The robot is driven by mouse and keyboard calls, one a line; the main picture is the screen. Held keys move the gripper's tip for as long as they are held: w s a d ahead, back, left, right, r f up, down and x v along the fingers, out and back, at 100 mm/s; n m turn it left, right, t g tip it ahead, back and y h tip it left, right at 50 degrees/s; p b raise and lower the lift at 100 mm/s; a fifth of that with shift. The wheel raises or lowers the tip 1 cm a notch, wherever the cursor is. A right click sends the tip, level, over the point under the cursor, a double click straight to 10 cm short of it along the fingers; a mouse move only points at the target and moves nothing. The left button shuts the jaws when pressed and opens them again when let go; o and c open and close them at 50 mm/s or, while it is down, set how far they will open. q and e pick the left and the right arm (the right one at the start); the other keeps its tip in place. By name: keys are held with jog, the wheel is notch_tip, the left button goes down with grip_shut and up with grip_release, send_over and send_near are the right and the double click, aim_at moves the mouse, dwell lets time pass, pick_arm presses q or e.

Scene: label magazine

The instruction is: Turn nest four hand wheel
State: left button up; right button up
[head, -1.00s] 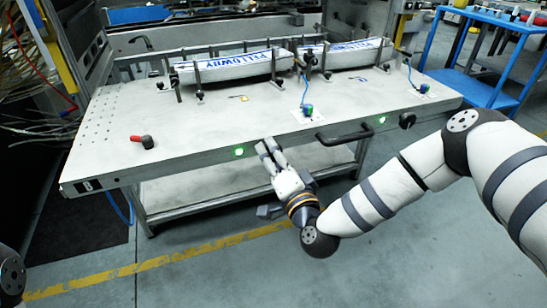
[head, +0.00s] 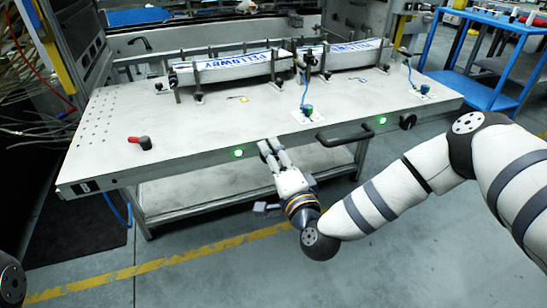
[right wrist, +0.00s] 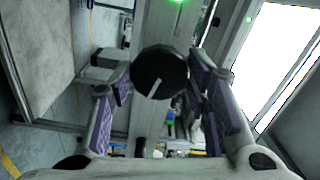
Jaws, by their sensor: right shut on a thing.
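A round black hand wheel (right wrist: 160,72) with a white mark on its face sits between my right gripper's fingers in the right wrist view. My right gripper (right wrist: 164,88) is shut on it, with a purple-grey pad on either side of the wheel. In the head view, my right gripper (head: 267,147) is at the front edge of the bench (head: 190,150), left of the black handle, and hides this wheel. Another black hand wheel (head: 407,121) is on the front edge at the right. My left gripper is out of view.
Two label stacks (head: 235,68) stand between posts at the back of the bench. A red-and-black lever (head: 141,142) lies at the left. Green lights (head: 238,153) and a black bar handle (head: 348,132) are along the front. A blue cart (head: 490,62) stands at the right.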

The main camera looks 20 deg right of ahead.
jog(key=o, duration=1.2)
jog(key=shift+c, duration=0.2)
jog(key=s, duration=1.2)
jog(key=shift+d+f, duration=0.15)
jog(key=shift+d, duration=0.05)
